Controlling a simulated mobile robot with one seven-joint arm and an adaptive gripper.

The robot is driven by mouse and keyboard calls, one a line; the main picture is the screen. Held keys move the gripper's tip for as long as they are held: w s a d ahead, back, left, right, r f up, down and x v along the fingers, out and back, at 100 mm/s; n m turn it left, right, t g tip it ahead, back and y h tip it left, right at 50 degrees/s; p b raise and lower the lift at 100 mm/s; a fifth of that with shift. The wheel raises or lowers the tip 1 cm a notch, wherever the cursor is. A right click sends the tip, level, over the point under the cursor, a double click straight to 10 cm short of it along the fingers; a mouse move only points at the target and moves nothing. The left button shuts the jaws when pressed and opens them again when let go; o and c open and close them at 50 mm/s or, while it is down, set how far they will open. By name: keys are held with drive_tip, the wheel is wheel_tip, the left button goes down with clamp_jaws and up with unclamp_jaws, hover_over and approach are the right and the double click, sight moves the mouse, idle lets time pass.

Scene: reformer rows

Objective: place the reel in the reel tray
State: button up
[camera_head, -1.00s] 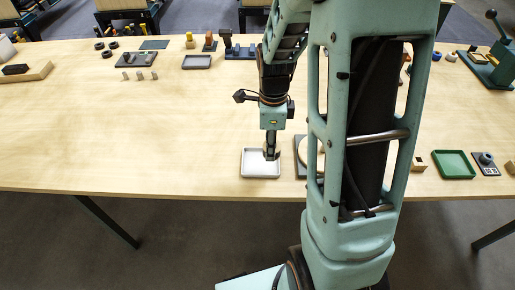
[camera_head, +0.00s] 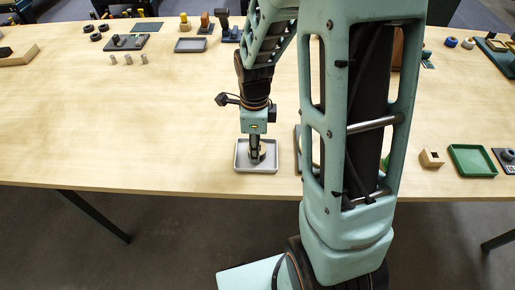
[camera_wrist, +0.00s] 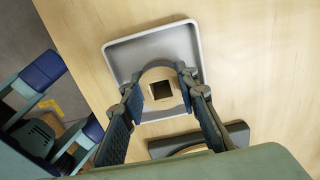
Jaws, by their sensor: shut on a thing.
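The reel (camera_wrist: 157,72) is a pale wooden round piece with a square hole, seen from above in the wrist view. My gripper (camera_wrist: 161,89) is shut on it, with one finger on each side. In the head view my gripper (camera_head: 256,158) points down inside the outline of a light grey square tray (camera_head: 240,168), which I take as the reel tray. The tray (camera_wrist: 122,62) lies behind and below the reel in the wrist view. I cannot tell whether the reel touches the tray floor. My fingers hide part of the reel.
A dark-edged board (camera_wrist: 238,128) lies close beside the tray, mostly hidden by my arm in the head view. A small wooden block (camera_head: 431,158) and a green tray (camera_head: 473,160) stand to the right. The table's front edge is close. The table left of the tray is clear.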

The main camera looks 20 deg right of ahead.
drive_tip(key=shift+a, duration=0.1)
drive_tip(key=o, duration=0.7)
drive_tip(key=shift+f, duration=0.15)
drive_tip(key=o, duration=0.4)
drive_tip(key=shift+o, duration=0.2)
wheel_tip(320, 180, up, 12)
drive_tip(key=p, duration=0.2)
drive_tip(key=shift+r, duration=0.25)
